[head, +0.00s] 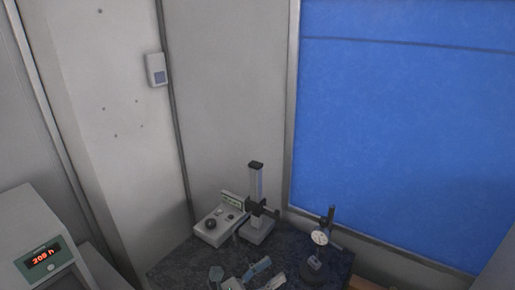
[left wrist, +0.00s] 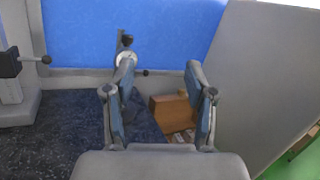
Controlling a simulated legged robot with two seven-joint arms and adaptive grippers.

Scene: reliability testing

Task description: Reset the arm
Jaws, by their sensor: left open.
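My left gripper (head: 274,270) shows at the bottom edge of the head view, over the dark speckled table top (head: 178,266). In the left wrist view its two blue-grey fingers (left wrist: 158,72) stand apart with nothing between them. The gripper is open and empty. The rest of the left arm is hidden below the head frame. The right arm and gripper are not in view.
A dial gauge on a stand (head: 320,238) is at the table's right. A column stand (head: 256,195) and grey control box (head: 215,226) are at the back. A brown box (left wrist: 174,112) lies beyond the gripper. A blue panel (head: 400,130) closes the right.

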